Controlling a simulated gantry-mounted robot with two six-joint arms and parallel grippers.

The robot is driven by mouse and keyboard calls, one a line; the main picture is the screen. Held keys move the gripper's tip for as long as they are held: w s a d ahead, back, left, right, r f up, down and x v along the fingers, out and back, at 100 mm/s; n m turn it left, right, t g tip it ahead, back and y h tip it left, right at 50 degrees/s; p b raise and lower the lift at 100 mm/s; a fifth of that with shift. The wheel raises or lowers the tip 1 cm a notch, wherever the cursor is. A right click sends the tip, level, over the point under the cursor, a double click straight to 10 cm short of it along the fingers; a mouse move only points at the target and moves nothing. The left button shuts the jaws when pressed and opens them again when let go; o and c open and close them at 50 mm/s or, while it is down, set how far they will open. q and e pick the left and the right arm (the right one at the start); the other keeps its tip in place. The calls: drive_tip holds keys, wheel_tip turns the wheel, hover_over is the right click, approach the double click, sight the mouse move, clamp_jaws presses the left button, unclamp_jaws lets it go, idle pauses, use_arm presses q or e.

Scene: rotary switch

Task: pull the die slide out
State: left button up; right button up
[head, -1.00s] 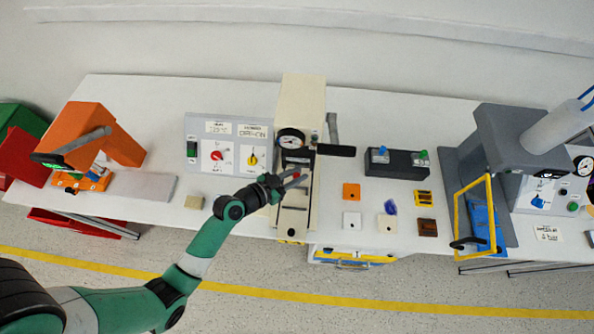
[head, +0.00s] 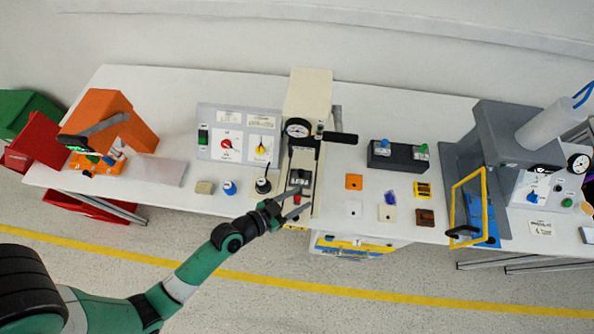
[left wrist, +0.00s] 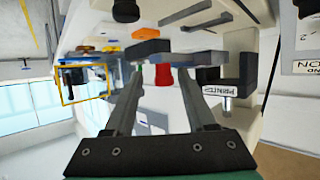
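The cream press (head: 309,88) stands mid-table with a gauge and a black lever. On its bed is the die slide (head: 299,179), a dark grey block with a red knob (head: 297,199) at its front. My left gripper (head: 299,200) is in front of the slide, its fingers spread with the red knob between their tips. The left wrist view also shows the red knob (left wrist: 163,75) between the fingertips, below a dark block (left wrist: 151,47). Whether a finger touches the knob cannot be told. My right gripper is out of view.
Left of the press are a switch panel (head: 238,135), a blue-capped bottle (head: 230,188) and a black-topped item (head: 263,186). Right of it lie several small tiles (head: 354,181) and a dark button box (head: 398,158). A grey machine with a yellow guard (head: 456,205) stands further right.

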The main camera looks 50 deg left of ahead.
use_arm(q)
drive_tip(key=shift+a, duration=0.1)
idle(0.3)
drive_tip(key=shift+s+r, duration=0.1)
drive_tip(key=shift+s, duration=0.15)
drive_tip(key=b+v, duration=0.1)
drive_tip(key=v, duration=1)
